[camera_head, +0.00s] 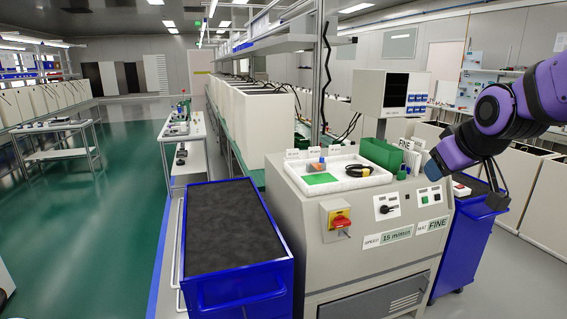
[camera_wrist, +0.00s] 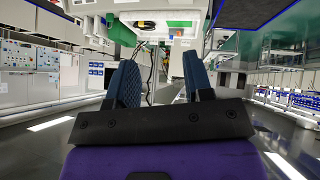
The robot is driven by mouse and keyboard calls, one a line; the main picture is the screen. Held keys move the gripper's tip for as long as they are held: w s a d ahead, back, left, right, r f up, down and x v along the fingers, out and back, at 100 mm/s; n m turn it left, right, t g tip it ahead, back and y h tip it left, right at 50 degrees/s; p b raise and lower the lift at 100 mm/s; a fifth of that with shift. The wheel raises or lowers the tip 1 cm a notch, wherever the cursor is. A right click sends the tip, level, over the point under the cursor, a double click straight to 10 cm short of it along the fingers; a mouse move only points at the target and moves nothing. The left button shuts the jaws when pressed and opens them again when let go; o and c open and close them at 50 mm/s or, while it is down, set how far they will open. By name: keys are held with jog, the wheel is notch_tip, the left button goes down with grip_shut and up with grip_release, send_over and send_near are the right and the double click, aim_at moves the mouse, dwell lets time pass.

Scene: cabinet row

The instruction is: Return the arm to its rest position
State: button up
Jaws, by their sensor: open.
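My arm (camera_head: 507,112), purple and black, reaches in from the right edge in the head view. It is bent, with its end held above and beside the right part of the grey machine. My gripper (camera_head: 434,165) points left and downward there, with blue fingers close to the machine's top right side; I cannot tell the exact gap. In the wrist view my gripper (camera_wrist: 160,72) shows two blue ridged fingers spread apart with nothing between them. That view is upside down.
The grey machine (camera_head: 365,253) bears a white tray (camera_head: 318,184) with small items and a green box (camera_head: 384,154). Blue carts stand left (camera_head: 237,285) and right (camera_head: 465,250) of it. A grey cabinet (camera_head: 391,92) stands behind. Green floor (camera_head: 124,220) is clear at left.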

jog(key=s+a+m+g, duration=0.1)
jog(key=s+m+g, duration=0.2)
jog(key=s, duration=1.8)
jog(key=shift+s+r+m, duration=0.2)
jog(key=shift+s+m, duration=0.1)
jog(key=shift+s, duration=0.05)
